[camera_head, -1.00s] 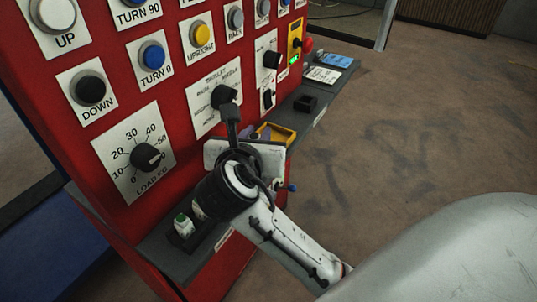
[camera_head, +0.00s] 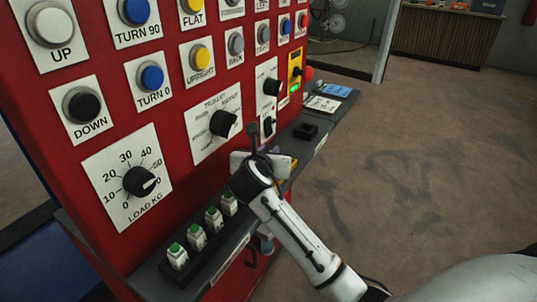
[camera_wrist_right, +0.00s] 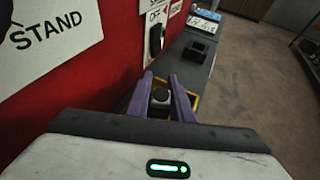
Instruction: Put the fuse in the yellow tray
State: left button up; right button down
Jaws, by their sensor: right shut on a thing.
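My right gripper (camera_head: 264,152) is over the grey ledge, close to the yellow tray (camera_head: 294,163), which it partly hides. In the right wrist view, the two purple fingers (camera_wrist_right: 163,95) are shut on a small dark-topped piece, taken to be the fuse (camera_wrist_right: 160,96). The yellow tray (camera_wrist_right: 194,101) shows just behind and beside the fingers. The fuse is hidden in the head view by my wrist. I cannot tell whether it touches the tray. My left gripper is not in view.
A red control panel (camera_head: 110,190) with buttons and knobs rises along the ledge's left side. Several green-topped white pieces (camera_head: 197,237) stand in a dark rack on the near ledge. A black box (camera_head: 306,131) sits farther along. Open floor lies to the right.

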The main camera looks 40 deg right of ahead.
jog(key=shift+w+d+f, duration=0.1)
jog(key=shift+f, duration=0.1)
jog(key=c, duration=1.7)
grip_release()
jog(key=shift+o, duration=0.7)
jog(key=p+v, duration=0.2)
jog(key=v, duration=0.9)
jog(key=shift+s+a+r, duration=0.25)
jog(key=shift+s+a, duration=0.15)
